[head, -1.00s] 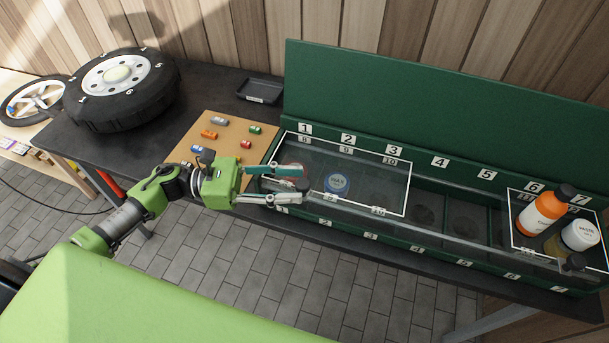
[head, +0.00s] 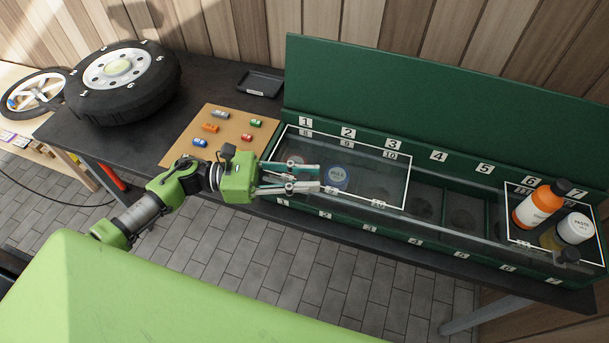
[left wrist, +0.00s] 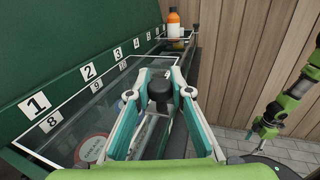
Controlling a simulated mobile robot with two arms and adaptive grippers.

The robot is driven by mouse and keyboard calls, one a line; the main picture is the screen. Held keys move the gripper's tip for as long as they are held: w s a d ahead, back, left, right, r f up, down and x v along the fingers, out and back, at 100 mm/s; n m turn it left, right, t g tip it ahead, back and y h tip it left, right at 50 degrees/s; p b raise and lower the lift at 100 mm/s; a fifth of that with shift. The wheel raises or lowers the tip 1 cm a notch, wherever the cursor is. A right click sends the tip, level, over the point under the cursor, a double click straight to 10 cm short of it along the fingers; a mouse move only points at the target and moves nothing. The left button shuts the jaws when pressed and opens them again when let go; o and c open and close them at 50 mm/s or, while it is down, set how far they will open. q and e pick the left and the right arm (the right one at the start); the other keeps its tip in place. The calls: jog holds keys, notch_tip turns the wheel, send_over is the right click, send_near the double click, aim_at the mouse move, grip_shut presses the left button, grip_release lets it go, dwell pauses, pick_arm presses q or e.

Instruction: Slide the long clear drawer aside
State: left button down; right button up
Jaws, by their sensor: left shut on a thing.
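The long clear drawer (head: 375,168) has a white outline and labels 8, 9 and 10, and lies over the left part of the green bin box. It also shows in the left wrist view (left wrist: 103,103). My left gripper (head: 319,180) is at its front edge. In the left wrist view my left gripper (left wrist: 160,78) has its fingers on both sides of a black knob (left wrist: 159,91) and is shut on it. The knob's base is partly hidden.
A blue-rimmed jar (head: 338,178) and a red-ringed jar (left wrist: 90,147) sit under the clear panel. Empty compartments (head: 425,200) lie between the panels.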

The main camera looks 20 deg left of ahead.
pick_arm(q)
jog(key=d+b, duration=0.2)
jog(key=d, duration=2)
jog(key=shift+s, duration=0.45)
jog(key=shift+r, duration=0.1)
jog(key=c, duration=1.8)
grip_release()
jog(key=shift+d, duration=0.2)
jog(key=v, duration=1.2)
